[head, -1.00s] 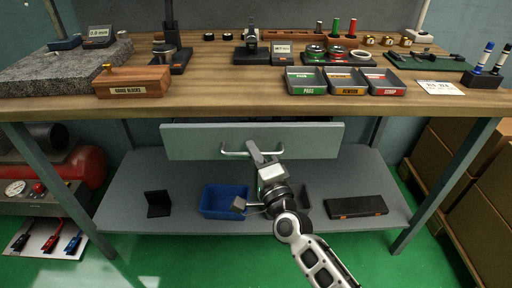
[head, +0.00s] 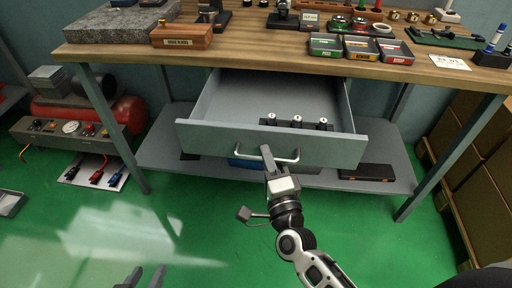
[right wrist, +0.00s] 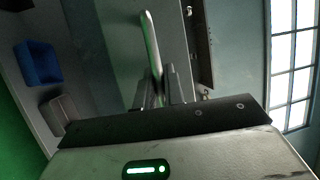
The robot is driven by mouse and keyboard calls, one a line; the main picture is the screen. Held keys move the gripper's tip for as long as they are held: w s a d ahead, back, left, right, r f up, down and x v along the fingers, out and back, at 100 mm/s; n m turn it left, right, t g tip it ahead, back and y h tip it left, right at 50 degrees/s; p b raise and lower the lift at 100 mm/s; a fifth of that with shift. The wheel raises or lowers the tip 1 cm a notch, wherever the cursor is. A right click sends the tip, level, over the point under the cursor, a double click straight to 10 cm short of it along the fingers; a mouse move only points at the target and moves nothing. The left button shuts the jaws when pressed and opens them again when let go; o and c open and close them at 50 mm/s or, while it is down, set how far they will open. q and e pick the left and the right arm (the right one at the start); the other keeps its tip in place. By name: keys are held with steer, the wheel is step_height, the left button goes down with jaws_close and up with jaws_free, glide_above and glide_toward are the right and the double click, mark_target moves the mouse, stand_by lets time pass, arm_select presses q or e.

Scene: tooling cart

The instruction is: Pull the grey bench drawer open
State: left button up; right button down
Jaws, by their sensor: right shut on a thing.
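The grey bench drawer (head: 220,138) stands well out from under the wooden bench top in the head view, its inside showing. Its silver bar handle (head: 245,155) crosses the front. My right gripper (head: 268,157) is shut on this handle. In the right wrist view the handle (right wrist: 151,38) runs down between the fingers of my right gripper (right wrist: 160,88). My left gripper (head: 142,277) shows at the bottom left of the head view, its fingertips apart and empty, away from the drawer.
A black rack (head: 296,124) with several pale-topped pieces lies in the drawer. The lower shelf (head: 155,155) holds a blue bin (head: 245,164) and a black case (head: 367,173). A red tank (head: 125,113) stands left. Green floor is free in front.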

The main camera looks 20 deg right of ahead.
arm_select(q)
steer(key=shift+a+r, duration=0.1)
steer(key=shift+a, duration=0.1)
arm_select(e)
steer(key=shift+s+a, duration=0.1)
steer(key=shift+s, duration=0.2)
steer(key=c, duration=1.5)
jaws_free()
